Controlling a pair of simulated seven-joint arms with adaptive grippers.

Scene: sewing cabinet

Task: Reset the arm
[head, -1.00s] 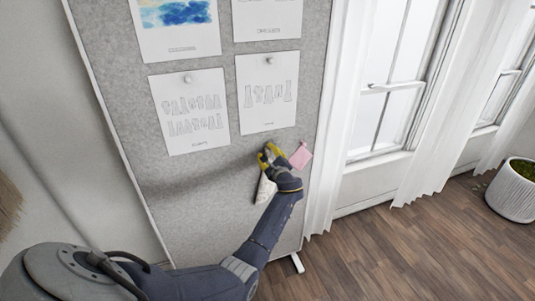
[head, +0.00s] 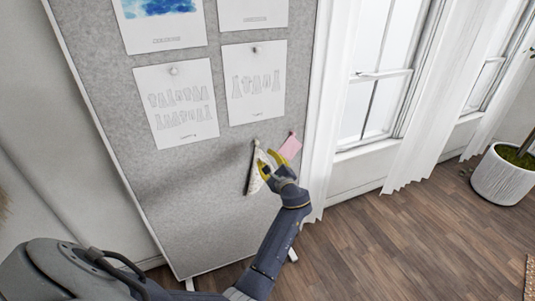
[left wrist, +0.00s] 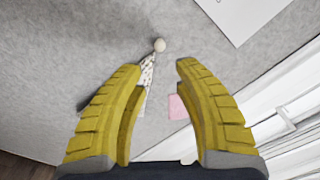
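My left gripper (head: 268,164) is in front of the lower right part of the grey pinboard (head: 205,220). Its yellow fingers are spread with nothing between them, as the left wrist view (left wrist: 160,100) shows. A patterned cloth strip (head: 253,175) hangs from a pin on the board just left of the gripper; in the left wrist view the cloth (left wrist: 148,75) hangs under a round pale pin (left wrist: 159,45), beyond the fingertips. A pink swatch (head: 290,147) is pinned to the right of the gripper. My right gripper is in neither view.
Several paper sheets, including a sketch sheet (head: 178,103), are pinned above. White curtains (head: 338,100) and a window (head: 378,70) stand right of the board. A white planter (head: 503,177) stands on the wooden floor (head: 400,245), which is otherwise largely clear.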

